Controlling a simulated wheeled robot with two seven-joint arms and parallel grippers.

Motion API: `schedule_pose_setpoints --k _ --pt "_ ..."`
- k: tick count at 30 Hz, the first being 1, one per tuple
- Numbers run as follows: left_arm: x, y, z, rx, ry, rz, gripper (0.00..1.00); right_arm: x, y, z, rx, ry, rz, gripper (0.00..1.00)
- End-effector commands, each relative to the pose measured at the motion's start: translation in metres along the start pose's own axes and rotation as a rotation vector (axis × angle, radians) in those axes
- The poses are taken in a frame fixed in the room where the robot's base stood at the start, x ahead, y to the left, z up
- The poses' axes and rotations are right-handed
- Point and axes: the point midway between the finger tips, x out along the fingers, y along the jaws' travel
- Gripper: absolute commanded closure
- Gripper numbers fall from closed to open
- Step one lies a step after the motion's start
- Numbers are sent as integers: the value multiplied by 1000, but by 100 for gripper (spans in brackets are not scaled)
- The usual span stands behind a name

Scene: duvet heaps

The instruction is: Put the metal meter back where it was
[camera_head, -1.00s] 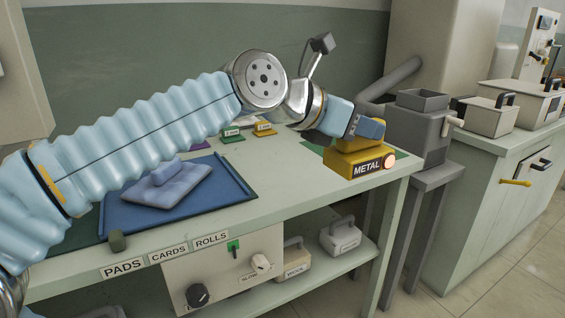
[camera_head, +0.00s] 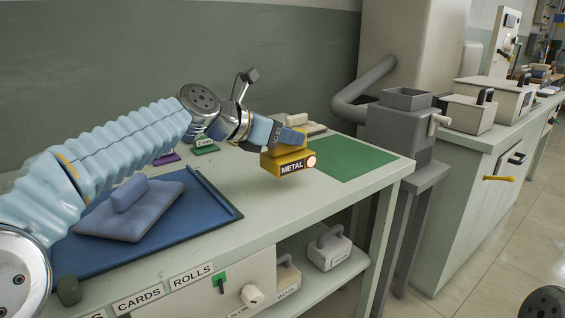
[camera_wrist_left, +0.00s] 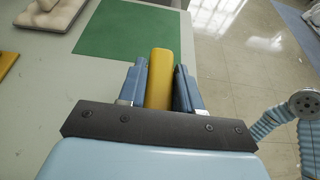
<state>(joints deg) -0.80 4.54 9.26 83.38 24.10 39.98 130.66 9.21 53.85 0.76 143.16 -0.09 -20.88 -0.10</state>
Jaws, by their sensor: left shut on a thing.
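The metal meter is a yellow block labelled METAL (camera_head: 291,167) with a round glowing lamp at its right end. My left gripper (camera_head: 292,140) is shut on its top and holds it over the table, left of the green mat (camera_head: 352,158). In the left wrist view, a yellow bar of the meter (camera_wrist_left: 159,75) sits between the two blue fingers of the left gripper (camera_wrist_left: 160,85), and the green mat (camera_wrist_left: 120,30) lies bare ahead. Whether the meter's base touches the table is hard to tell. My right gripper is not in view.
A pale pad (camera_head: 300,124) sits behind the meter. A grey machine with a hopper (camera_head: 405,100) stands beyond the table's right end.

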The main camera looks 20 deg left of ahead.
Motion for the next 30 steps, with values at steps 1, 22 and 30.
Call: schedule_pose_setpoints --k 1,22,30 --pt "3 4 -5 -2 -2 1 100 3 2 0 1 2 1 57" --pt "23 17 -46 0 -2 0 100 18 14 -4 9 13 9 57" --pt "24 17 -47 -1 -1 0 41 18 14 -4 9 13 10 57"
